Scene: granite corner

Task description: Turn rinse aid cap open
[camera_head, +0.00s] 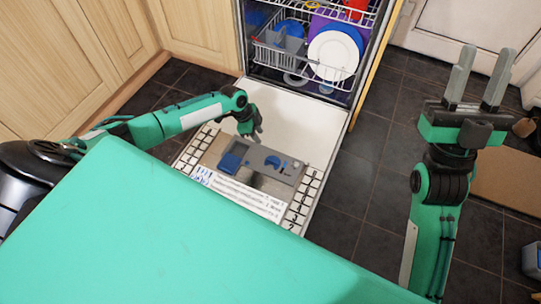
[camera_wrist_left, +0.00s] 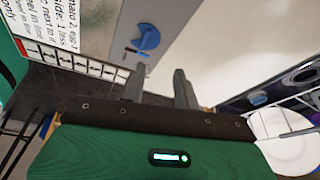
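The dishwasher door (camera_head: 315,128) lies folded down, with a grey dispenser panel (camera_head: 255,178) on it. A small round blue cap (camera_head: 272,161), seemingly the rinse aid cap, sits on the panel's right part. The cap also shows in the left wrist view (camera_wrist_left: 148,37), above and beyond the fingertips. My left gripper (camera_head: 254,134) is over the door, on the rack side of the panel, apart from the cap. In the wrist view its two fingers (camera_wrist_left: 158,80) are spread with nothing between them. My right gripper (camera_head: 479,75) is raised at the right, fingers apart and empty.
A blue lid (camera_head: 231,160) is on the panel's left part. A dish rack (camera_head: 290,62) with a white plate (camera_head: 333,55) stands inside the dishwasher behind the door. Cabinets (camera_head: 60,60) stand at the left. Dark tiled floor (camera_head: 362,150) is clear right of the door.

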